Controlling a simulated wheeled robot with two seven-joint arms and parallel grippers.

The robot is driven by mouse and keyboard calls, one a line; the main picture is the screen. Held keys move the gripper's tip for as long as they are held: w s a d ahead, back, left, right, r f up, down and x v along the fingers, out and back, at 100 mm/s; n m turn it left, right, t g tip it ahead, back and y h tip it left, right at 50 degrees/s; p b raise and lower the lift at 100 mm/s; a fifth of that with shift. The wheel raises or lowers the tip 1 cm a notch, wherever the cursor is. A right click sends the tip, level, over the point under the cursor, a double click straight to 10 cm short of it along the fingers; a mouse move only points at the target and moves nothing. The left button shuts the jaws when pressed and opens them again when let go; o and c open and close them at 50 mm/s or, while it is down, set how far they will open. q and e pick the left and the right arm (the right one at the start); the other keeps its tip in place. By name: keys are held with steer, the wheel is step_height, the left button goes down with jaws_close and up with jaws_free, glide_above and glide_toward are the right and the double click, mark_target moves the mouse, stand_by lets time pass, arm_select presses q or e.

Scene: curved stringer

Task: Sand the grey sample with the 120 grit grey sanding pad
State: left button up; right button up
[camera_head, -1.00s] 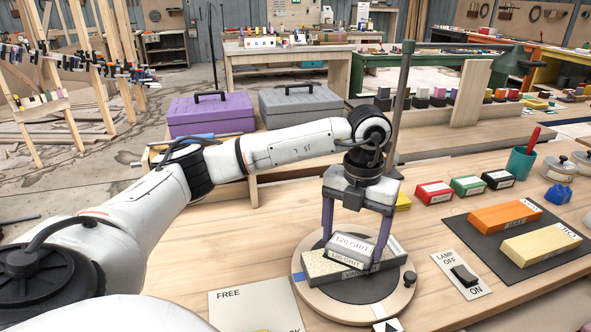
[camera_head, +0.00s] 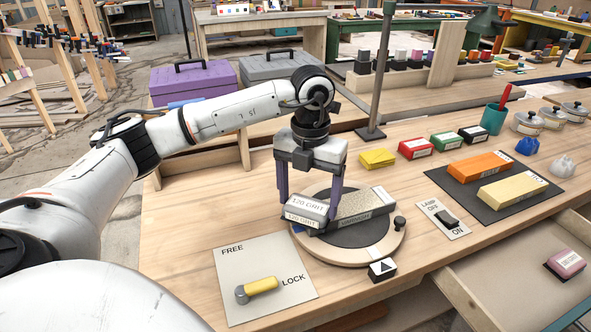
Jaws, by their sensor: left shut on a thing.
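The grey sample (camera_head: 365,204) is a speckled long block lying on the dark top of a round wooden turntable (camera_head: 392,243). The grey sanding pad marked 120 GRIT (camera_head: 305,213) is at the sample's left end and hides part of it. I cannot tell whether the pad touches the sample's top or hangs just past its end. My left gripper (camera_head: 308,208) points down, with its purple fingers on either side of the pad, shut on it. My right gripper is not in view.
A FREE/LOCK plate (camera_head: 236,262) with a yellow-handled lever (camera_head: 262,285) lies in front. Right are a lamp switch (camera_head: 446,219) and a dark mat (camera_head: 468,206) with orange (camera_head: 481,166) and yellow (camera_head: 513,189) blocks. Red (camera_head: 416,148), green and black pads stand behind. A drawer (camera_head: 520,285) is open.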

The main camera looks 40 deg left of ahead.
arm_select(q)
steer(key=shift+s+a, duration=0.2)
steer(key=shift+s, duration=0.2)
step_height(320, 180, up, 3)
steer(key=shift+s+f+p, duration=0.1)
steer(key=shift+f+p, duration=0.1)
steer(key=shift+p, duration=0.6)
steer(key=shift+r+p, duration=0.55)
steer(key=shift+r, duration=0.1)
steer(key=shift+r+p, duration=1.55)
steer(key=shift+r, duration=0.5)
